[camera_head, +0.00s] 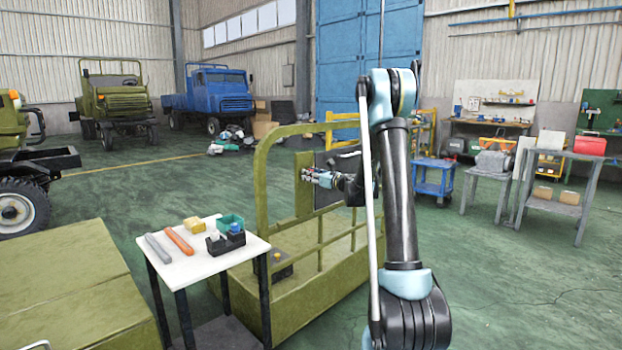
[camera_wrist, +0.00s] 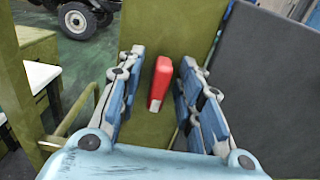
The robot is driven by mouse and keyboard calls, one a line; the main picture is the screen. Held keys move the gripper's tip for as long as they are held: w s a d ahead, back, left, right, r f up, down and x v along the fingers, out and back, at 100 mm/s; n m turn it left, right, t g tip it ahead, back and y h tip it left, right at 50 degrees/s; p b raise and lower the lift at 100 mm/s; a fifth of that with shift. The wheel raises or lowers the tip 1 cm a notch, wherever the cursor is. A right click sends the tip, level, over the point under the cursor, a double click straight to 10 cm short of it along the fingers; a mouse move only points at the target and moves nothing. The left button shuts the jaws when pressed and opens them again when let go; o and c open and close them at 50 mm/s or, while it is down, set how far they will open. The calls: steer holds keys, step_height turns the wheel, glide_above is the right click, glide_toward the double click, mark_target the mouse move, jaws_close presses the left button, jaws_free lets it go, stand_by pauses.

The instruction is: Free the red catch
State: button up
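The red catch (camera_wrist: 159,84) is a small upright red piece with a pale lower end, mounted on an olive-green panel (camera_wrist: 150,30). In the wrist view it lies between the two spread fingers of my gripper (camera_wrist: 163,64), with a gap visible on each side. I see no contact with the catch. In the head view my gripper (camera_head: 316,178) is at the green panel of the chassis frame (camera_head: 262,190). The catch is too small there to make out clearly.
A dark grey plate (camera_wrist: 268,90) stands right of the panel. A white-topped table (camera_head: 185,268) holds an orange bar (camera_head: 179,240), a grey bar (camera_head: 158,248), a yellow block (camera_head: 194,224) and small bins. A blue cart (camera_head: 432,180) stands behind. Open green floor lies at right.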

jaws_close()
steer(key=shift+n, duration=0.3)
steer(key=n, duration=0.3)
steer(key=shift+n, duration=0.4)
steer(key=n, duration=0.4)
steer(key=shift+s+n, duration=0.1)
steer(key=shift+n, duration=0.2)
steer(key=n, duration=0.4)
steer(key=shift+a+f, duration=0.15)
steer(key=n, duration=0.4)
steer(key=shift+s+a+n, duration=0.1)
steer(key=shift+s+n, duration=0.1)
steer(key=shift+n, duration=0.2)
steer(key=shift+f+n, duration=0.1)
steer(key=shift+n, duration=0.2)
